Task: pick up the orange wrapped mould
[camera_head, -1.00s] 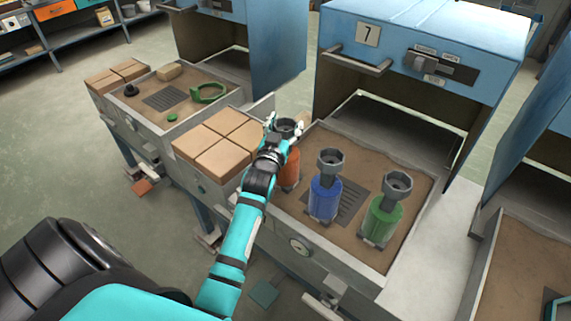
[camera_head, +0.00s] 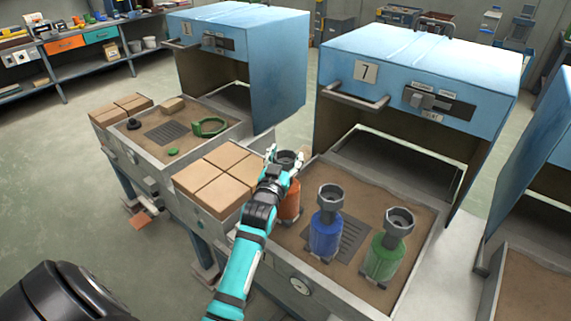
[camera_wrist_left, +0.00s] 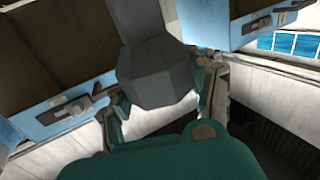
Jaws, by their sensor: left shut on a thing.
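The orange wrapped mould (camera_head: 290,204) stands upright at the left side of the sandy bed under oven 7, partly hidden by my left arm. It has a grey cup on top. My left gripper (camera_head: 284,160) is at that cup, with its fingers around it, shut on the mould. In the left wrist view the grey cup (camera_wrist_left: 158,75) sits between the two fingers. I cannot tell whether the mould's base touches the sand. A blue wrapped mould (camera_head: 325,232) and a green wrapped mould (camera_head: 385,254) stand to its right. My right gripper is not in view.
Several tan bricks (camera_head: 222,178) lie just left of the orange mould. The blue oven marked 7 (camera_head: 420,75) stands open behind the bed.

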